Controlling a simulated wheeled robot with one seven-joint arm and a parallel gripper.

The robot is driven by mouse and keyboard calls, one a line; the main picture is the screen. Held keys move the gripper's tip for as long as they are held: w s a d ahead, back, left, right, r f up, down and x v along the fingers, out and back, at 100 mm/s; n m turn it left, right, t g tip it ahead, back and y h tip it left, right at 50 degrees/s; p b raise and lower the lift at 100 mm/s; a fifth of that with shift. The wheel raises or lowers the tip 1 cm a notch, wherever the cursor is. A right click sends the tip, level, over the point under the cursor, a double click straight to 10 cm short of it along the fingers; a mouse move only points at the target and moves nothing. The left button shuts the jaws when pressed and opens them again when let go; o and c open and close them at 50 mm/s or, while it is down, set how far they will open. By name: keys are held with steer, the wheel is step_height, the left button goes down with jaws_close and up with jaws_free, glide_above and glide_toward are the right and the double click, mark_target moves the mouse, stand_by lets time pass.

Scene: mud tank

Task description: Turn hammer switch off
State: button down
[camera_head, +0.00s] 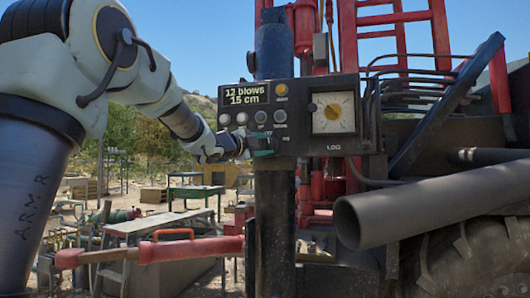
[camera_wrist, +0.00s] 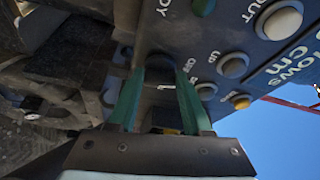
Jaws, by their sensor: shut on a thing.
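A dark control panel (camera_head: 300,132) hangs on the rig in the head view, with a display (camera_head: 244,93) reading "12 blows 15 cm". My gripper (camera_head: 262,144) is at the panel's lower left edge. The head view hides the switch behind my fingers. Its on or off position cannot be told.
Several grey buttons (camera_head: 242,118) and an amber button (camera_head: 281,89) sit close above my gripper. A large dark pipe (camera_head: 430,205) juts out at lower right.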

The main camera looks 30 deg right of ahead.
steer(key=shift+f+n+t+b, duration=0.15)
steer(key=shift+n+t+b, duration=0.2)
steer(key=shift+n, duration=0.25)
steer(key=shift+c, duration=1.6)
jaws_free()
steer(key=shift+a, duration=0.1)
steer(key=b+v, duration=0.2)
steer(key=v, duration=0.8)
steer(key=shift+a, duration=0.3)
steer(key=shift+s+f, duration=0.1)
steer(key=shift+f, duration=0.05)
